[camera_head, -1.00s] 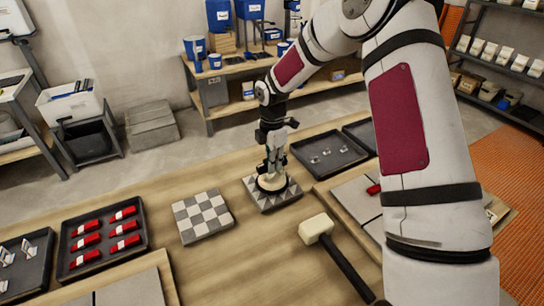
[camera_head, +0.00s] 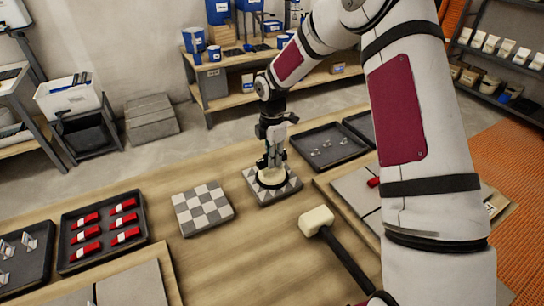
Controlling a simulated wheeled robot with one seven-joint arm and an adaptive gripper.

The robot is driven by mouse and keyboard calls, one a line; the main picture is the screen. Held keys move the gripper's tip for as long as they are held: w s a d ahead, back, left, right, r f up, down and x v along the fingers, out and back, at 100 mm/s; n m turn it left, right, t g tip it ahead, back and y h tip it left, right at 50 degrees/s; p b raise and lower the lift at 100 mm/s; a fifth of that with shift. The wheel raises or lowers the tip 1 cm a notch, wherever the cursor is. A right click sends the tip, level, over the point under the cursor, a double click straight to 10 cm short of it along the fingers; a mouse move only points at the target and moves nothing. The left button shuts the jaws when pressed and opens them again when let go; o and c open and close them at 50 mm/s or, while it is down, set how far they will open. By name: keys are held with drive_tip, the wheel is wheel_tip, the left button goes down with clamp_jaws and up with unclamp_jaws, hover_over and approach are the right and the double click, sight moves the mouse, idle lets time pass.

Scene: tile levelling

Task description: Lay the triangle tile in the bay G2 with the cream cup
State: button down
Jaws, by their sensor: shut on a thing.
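The triangle tile (camera_head: 289,187), patterned in grey and light triangles, lies on the wooden table at the middle. The cream cup (camera_head: 271,179) is on top of it, touching its face as far as I can see. My gripper (camera_head: 271,162) points down over the tile and is shut on the cream cup. A checkered tile (camera_head: 202,211) lies to the left, apart from it. The bay G2 is not readable; grey slabs lie at right (camera_head: 354,191) and at front left (camera_head: 137,288).
A mallet (camera_head: 318,220) with a cream head lies in front of the tile. A dark tray of red wedges (camera_head: 105,232) is at left, with a tray of clips (camera_head: 22,262) beside it. Another dark tray (camera_head: 328,147) is behind right. Bare wood lies between the tiles.

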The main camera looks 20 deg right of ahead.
drive_tip(key=c, duration=1.4)
unclamp_jaws()
drive_tip(key=s+r+m+h, duration=0.1)
drive_tip(key=s+r+m, duration=0.15)
drive_tip(key=r, duration=0.75)
drive_tip(key=s+r+m, duration=0.1)
drive_tip(key=s+r, duration=0.2)
drive_tip(key=r, duration=0.6)
drive_tip(key=s+r+m+t, duration=0.1)
drive_tip(key=s+r+m, duration=0.4)
drive_tip(key=s, duration=0.4)
drive_tip(key=s+r+m+t, duration=0.2)
drive_tip(key=s+r+m, duration=0.3)
drive_tip(key=s, duration=0.5)
drive_tip(key=s+f+m+t+y, duration=0.1)
drive_tip(key=s+f+m, duration=0.1)
drive_tip(key=s+m, duration=0.5)
drive_tip(key=s, duration=0.3)
drive_tip(key=shift+s+d+t, duration=0.15)
drive_tip(key=shift+s+t, duration=0.1)
drive_tip(key=shift+t, duration=0.05)
